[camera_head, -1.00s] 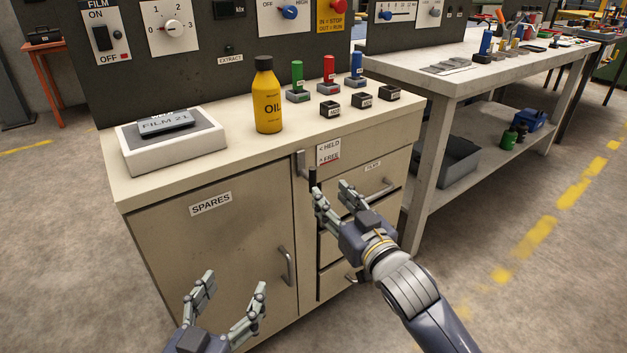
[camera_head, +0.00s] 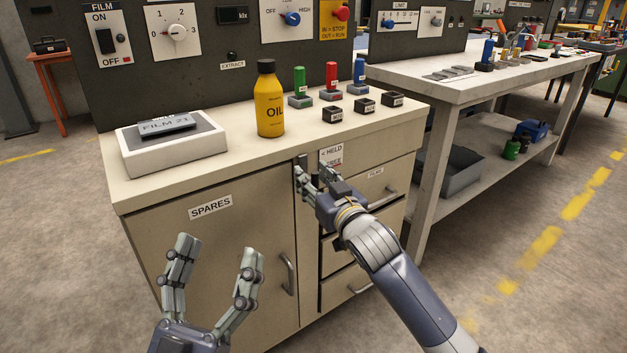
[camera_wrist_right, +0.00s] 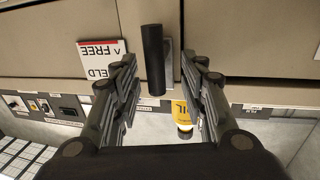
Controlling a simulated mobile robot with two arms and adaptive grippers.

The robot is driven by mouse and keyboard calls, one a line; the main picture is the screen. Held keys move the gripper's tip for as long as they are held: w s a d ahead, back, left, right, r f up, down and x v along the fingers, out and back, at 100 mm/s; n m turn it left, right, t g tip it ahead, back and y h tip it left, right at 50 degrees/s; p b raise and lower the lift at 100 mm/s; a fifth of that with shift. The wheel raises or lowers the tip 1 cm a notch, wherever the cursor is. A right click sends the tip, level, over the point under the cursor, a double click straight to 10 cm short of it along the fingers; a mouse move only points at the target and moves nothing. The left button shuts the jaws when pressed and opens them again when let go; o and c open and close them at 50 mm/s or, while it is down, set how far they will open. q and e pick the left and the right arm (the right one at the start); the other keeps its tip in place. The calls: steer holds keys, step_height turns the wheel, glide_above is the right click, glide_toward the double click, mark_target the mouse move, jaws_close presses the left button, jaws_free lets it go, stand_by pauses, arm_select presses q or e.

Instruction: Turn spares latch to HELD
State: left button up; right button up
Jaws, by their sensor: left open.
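The spares latch has a black bar handle (camera_wrist_right: 152,60) and a grey metal plate (camera_wrist_right: 168,62), seen in the right wrist view. The handle stands upright beside the HELD/FREE label (camera_wrist_right: 101,60); which mark it is set to, I cannot tell. In the head view the latch is mostly hidden behind my right gripper; its label (camera_head: 331,154) shows on the cabinet front. My right gripper (camera_wrist_right: 158,72) is open, with its fingers on either side of the handle and gaps visible; it also shows in the head view (camera_head: 313,175). My left gripper (camera_head: 217,252) is open and empty before the SPARES door (camera_head: 225,235).
The door handle (camera_head: 289,273) is beside my left gripper. Drawers (camera_head: 372,188) lie right of the latch. On the top are a yellow oil bottle (camera_head: 270,100), a FILM 21 block (camera_head: 167,126) on a white stand, and several coloured pegs. A workbench (camera_head: 470,75) stands at right.

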arm_select(q)
steer(key=shift+s+r, duration=0.25)
steer(key=shift+r, duration=0.05)
arm_select(e)
steer(key=shift+w+a, duration=0.1)
steer(key=shift+w, duration=0.15)
jaws_close()
arm_select(q)
steer(key=shift+w, duration=0.1)
